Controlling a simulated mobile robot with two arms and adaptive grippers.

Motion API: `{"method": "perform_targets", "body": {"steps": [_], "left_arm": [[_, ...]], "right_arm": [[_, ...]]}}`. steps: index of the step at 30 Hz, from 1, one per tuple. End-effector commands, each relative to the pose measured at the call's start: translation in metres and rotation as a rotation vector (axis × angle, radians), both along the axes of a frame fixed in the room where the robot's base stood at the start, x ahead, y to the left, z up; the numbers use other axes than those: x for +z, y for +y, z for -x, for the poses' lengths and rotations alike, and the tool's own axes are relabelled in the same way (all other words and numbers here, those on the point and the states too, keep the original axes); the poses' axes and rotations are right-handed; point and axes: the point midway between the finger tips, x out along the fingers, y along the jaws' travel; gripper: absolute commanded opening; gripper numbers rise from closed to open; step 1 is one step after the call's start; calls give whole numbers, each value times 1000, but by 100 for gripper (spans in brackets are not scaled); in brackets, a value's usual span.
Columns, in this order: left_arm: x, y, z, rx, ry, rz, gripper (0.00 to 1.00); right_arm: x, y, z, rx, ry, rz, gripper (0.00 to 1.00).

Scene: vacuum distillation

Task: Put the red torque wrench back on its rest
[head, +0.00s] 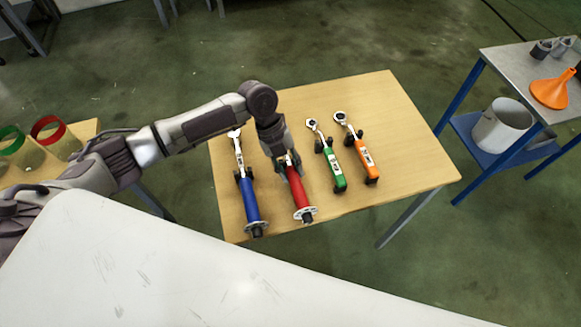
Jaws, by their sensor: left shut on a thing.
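The red torque wrench (299,191) is on or just above the wooden table (384,98), between the blue and green wrenches, with its handle end toward me. My left gripper (291,165) comes down from above and is shut on the red torque wrench near the upper part of its handle. The gripper hides the wrench's head and any rest under it. I cannot tell whether the wrench touches its rest. My right gripper is not in view.
A blue wrench (249,200) lies close on the left, green (334,170) and orange (366,161) wrenches on the right, on small dark rests. A metal cart (508,65) with an orange funnel (552,90) stands at right. The table's right part is clear.

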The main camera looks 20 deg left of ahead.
Motion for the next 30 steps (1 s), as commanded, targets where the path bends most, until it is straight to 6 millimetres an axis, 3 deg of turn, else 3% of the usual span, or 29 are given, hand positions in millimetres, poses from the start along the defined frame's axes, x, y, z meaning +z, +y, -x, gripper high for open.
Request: {"method": "perform_targets", "body": {"steps": [11, 12, 17, 26, 30], "left_arm": [[-2, -1, -1, 0, -1, 3, 0], [-2, -1, 0, 0, -1, 3, 33], [-3, -1, 0, 0, 0, 2, 59], [-5, 1, 1, 0, 3, -3, 60], [5, 5, -2, 1, 0, -1, 60]], "right_arm": [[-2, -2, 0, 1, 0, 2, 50], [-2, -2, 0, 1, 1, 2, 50], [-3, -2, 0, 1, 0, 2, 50], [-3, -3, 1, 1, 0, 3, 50], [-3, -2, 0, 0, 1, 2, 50]]}}
